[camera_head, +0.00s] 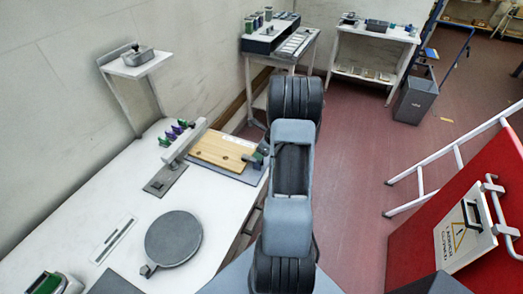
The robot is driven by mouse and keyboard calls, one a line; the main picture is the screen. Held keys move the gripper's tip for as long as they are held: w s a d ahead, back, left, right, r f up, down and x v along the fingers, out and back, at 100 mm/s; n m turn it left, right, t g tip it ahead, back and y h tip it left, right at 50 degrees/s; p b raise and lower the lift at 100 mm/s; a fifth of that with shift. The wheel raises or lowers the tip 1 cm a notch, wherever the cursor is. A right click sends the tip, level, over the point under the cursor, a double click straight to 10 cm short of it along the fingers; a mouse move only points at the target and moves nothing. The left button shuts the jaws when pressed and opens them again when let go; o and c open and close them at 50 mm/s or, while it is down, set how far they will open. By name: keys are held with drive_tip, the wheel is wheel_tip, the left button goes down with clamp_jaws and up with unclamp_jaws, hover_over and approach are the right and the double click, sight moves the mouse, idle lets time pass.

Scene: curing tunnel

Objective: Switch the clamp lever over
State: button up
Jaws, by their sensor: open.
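A light wooden board (218,149) lies on a grey base plate (236,173) on the white bench. A small grey-green fitting with a dark knob (258,157) stands at the board's right end, partly behind my arm. It may be the clamp, but its lever and which way it lies cannot be told. A long grey bar (185,141) rises at the board's left edge over a flat grey foot (165,181). My arm stands upright in the middle of the view, right of the board. My gripper's fingers are not visible.
Purple and green pieces (175,130) stand behind the bar. A round dark plate (173,238) lies on the bench (92,213). A red panel (466,222) with a white rail is at right. Side tables (285,58) stand behind. Red floor between is clear.

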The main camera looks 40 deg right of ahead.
drive_tip(key=b+v, duration=0.1)
drive_tip(key=v, duration=1.2)
drive_tip(key=shift+s+r+b, duration=0.15)
drive_tip(key=shift+r+b, duration=0.1)
drive_tip(key=shift+b, duration=0.05)
drive_tip(key=s+a+r+n, duration=0.2)
drive_tip(key=a+n, duration=0.8)
drive_tip(key=s+a+r+n+h+b, duration=0.1)
drive_tip(key=s+a+r+n, duration=0.2)
drive_tip(key=a+n, duration=0.7)
drive_tip(key=s+a+r+n+h+b, duration=0.1)
drive_tip(key=s+a+r+n, duration=0.1)
drive_tip(key=a+n, duration=0.8)
drive_tip(key=shift+s+a+r+n, duration=0.15)
drive_tip(key=shift+s+a+n, duration=0.25)
drive_tip(key=shift+n, duration=0.1)
drive_tip(key=shift+c, duration=0.4)
